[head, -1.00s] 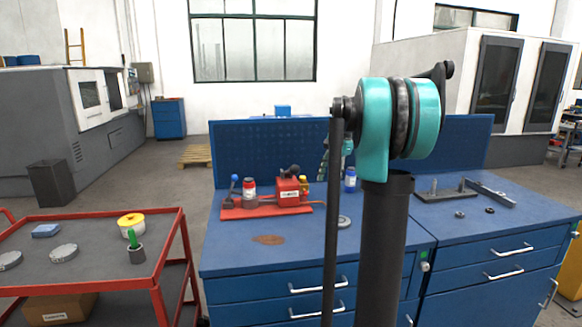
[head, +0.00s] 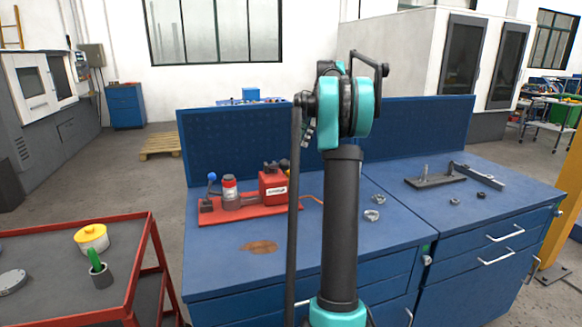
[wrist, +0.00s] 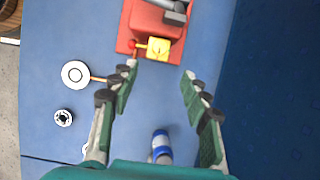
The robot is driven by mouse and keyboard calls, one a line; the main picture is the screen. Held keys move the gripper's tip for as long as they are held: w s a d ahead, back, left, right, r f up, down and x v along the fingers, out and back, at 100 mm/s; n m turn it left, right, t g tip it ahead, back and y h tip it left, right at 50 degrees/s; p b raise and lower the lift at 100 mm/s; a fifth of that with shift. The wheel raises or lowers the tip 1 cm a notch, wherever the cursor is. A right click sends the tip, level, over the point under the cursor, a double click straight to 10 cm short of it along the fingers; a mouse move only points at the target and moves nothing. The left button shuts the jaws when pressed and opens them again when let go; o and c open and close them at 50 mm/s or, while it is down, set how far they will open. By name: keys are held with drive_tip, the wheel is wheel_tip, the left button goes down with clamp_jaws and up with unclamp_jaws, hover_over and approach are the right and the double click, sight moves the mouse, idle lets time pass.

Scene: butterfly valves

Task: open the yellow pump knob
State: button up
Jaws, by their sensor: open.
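The yellow pump knob (wrist: 158,48) shows in the wrist view at the end of the red pump unit (wrist: 155,20), with a small red ball beside it. In the head view the red pump unit (head: 273,186) stands on a red base on the blue bench, and the knob is mostly hidden near my arm. My gripper (wrist: 160,73) is open and empty, with its green-padded fingers spread wide. The knob lies just beyond the fingertips, roughly centred between them in the picture. I cannot tell the height gap. In the head view my arm hides most of the gripper.
A blue-and-white bottle (wrist: 161,146) stands below the gripper, between the finger bases in the wrist view. A white disc (wrist: 75,74) and a small ring (wrist: 63,117) lie left. The bench's blue back panel (wrist: 280,90) rises at right. A red cart (head: 130,270) stands left.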

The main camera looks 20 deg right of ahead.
sight(290, 170)
drive_tip(key=x, duration=1.2)
drive_tip(key=shift+c, duration=0.5)
clamp_jaws()
drive_tip(key=shift+w+n+g+h, duration=0.15)
drive_tip(key=shift+n+g, duration=0.4)
drive_tip(key=shift+n, duration=0.9)
drive_tip(key=shift+w+n+g+h, duration=0.15)
drive_tip(key=shift+n+g, duration=0.4)
drive_tip(key=shift+n, duration=0.9)
drive_tip(key=shift+o, duration=0.5)
unclamp_jaws()
